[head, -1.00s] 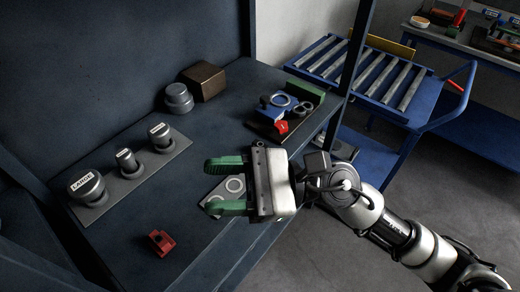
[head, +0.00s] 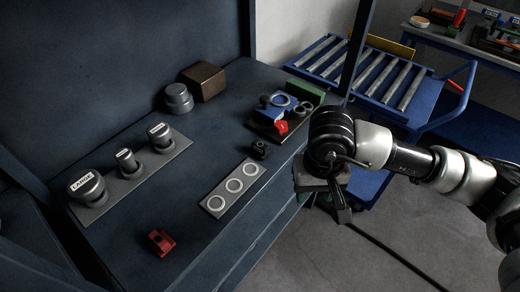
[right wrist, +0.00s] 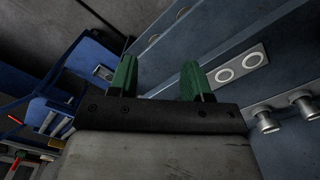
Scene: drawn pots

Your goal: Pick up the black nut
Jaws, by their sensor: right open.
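The black nut (head: 260,149) is a small dark piece on the dark table in the head view, just behind the far end of the grey plate with three pale rings (head: 233,188). My right gripper (right wrist: 158,78) shows its two green fingers spread apart and empty in the right wrist view. In the head view the right hand is right of the nut, at the table's right edge and apart from the nut, with its fingers hidden. I cannot make out the nut in the wrist view. My left gripper is not in view.
A red block (head: 161,242) lies at the front. A plate with labelled grey knobs (head: 130,178) is at the left. A grey round pot (head: 178,98) and brown box (head: 203,80) stand behind. Blue, red and green parts (head: 281,110) lie beyond the nut. A dark post rises at the right.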

